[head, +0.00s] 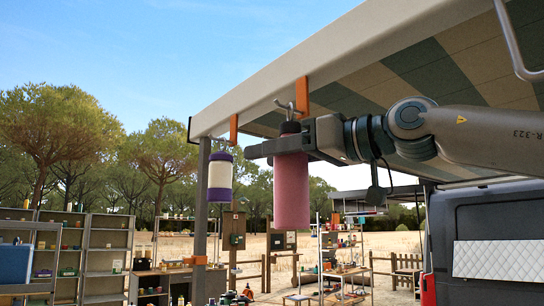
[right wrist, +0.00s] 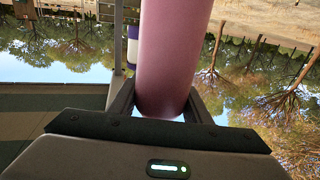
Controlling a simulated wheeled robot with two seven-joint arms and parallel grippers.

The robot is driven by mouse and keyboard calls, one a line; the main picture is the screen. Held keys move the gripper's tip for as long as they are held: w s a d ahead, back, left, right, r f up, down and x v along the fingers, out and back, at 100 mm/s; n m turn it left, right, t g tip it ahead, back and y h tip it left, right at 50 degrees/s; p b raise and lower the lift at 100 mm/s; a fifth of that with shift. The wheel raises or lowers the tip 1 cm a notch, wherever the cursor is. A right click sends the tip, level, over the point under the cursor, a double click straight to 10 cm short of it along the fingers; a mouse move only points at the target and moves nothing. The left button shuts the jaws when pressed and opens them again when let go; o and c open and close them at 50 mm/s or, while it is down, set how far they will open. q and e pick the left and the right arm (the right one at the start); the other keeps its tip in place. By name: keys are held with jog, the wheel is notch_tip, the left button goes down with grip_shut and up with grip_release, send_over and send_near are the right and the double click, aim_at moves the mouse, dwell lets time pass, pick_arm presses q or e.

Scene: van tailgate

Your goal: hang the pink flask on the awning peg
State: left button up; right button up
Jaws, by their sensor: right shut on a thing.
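The pink flask (head: 291,192) hangs upright from my right gripper (head: 288,147), which is shut around its upper end, just below the dark cap (head: 290,128). In the right wrist view, the flask (right wrist: 172,55) appears upside down between the two fingers. An awning peg (head: 289,106) sticks out below an orange bracket (head: 302,95) on the awning's edge, right above the cap. Peg and cap top overlap in the picture; I cannot tell whether the flask's loop is around the peg. My left gripper is not in view.
A white and purple flask (head: 220,174) hangs at another orange bracket (head: 233,128) to the left, near the awning post (head: 201,210). The awning beam (head: 270,92) runs close above my right gripper. The van (head: 490,240) stands at right. Shelves (head: 105,258) and tables stand lower down.

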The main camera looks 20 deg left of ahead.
dwell(0.3)
jog(key=o, duration=1.3)
jog(key=b+v, duration=0.6)
jog(key=v, duration=0.6)
